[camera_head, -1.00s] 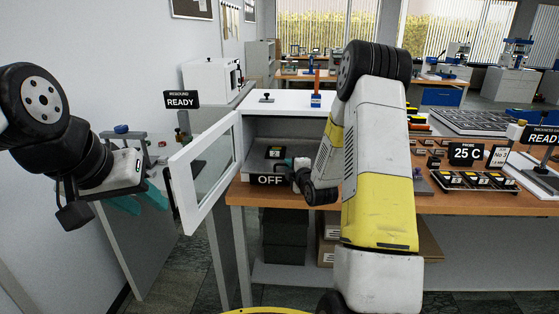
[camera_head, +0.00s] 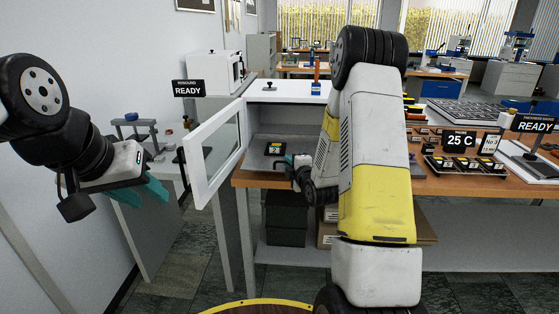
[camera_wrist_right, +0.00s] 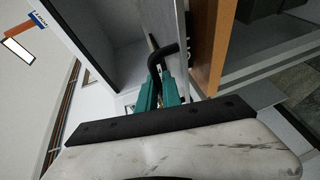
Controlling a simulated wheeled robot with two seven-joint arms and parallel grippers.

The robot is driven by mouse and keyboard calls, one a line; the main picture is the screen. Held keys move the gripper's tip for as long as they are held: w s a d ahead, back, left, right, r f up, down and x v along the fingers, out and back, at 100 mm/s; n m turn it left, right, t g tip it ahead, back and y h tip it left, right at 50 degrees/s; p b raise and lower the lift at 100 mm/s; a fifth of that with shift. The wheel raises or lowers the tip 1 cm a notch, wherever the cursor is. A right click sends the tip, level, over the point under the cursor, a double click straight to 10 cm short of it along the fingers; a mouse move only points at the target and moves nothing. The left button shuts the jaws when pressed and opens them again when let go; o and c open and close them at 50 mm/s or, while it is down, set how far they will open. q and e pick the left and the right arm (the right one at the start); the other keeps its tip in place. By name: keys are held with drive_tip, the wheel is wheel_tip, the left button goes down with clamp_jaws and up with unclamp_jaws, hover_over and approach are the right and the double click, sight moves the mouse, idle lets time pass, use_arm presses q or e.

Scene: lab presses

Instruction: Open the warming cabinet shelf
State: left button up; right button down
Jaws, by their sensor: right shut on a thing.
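The warming cabinet (camera_head: 290,90) is a white box on the wooden bench, with its framed glass door (camera_head: 215,155) swung open to the left. The grey shelf (camera_head: 259,160) shows low inside the opening, with a small dark block (camera_head: 275,149) with a yellow label on it. My right gripper (camera_head: 290,161) is at the front right of the opening. In the right wrist view its teal fingers (camera_wrist_right: 158,88) are closed around a black bent handle (camera_wrist_right: 163,52) beside a grey panel edge. My left gripper (camera_head: 145,192) hangs empty at the left, its teal fingers apart.
The open door stands between my two grippers. A side table (camera_head: 150,165) with a small press stands at the left. Dark boxes (camera_head: 285,218) lie under the bench. Sample trays (camera_head: 462,168) and a 25 C sign (camera_head: 460,142) are at the right.

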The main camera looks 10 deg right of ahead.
drive_tip(key=c, duration=1.8)
unclamp_jaws()
drive_tip(key=v, duration=0.8)
drive_tip(key=shift+w, duration=0.1)
drive_tip(key=s+a+r+m+g+h, duration=0.15)
drive_tip(key=s+r+m+g, duration=0.35)
drive_tip(key=s+r+m, duration=0.5)
drive_tip(key=s+a+r+m+g, duration=0.1)
drive_tip(key=s+r+m, duration=0.1)
drive_tip(key=s, duration=0.4)
drive_tip(key=s+a+r+m+g+y, duration=0.1)
drive_tip(key=s+a+r+m+g, duration=0.1)
drive_tip(key=s, duration=0.4)
drive_tip(key=s+a+r+m+g, duration=0.1)
drive_tip(key=s+a+r+m, duration=0.1)
drive_tip(key=s, duration=0.4)
drive_tip(key=shift+s+m+g+y, duration=0.3)
drive_tip(key=shift+s+m+y, duration=0.1)
drive_tip(key=shift+m, duration=0.5)
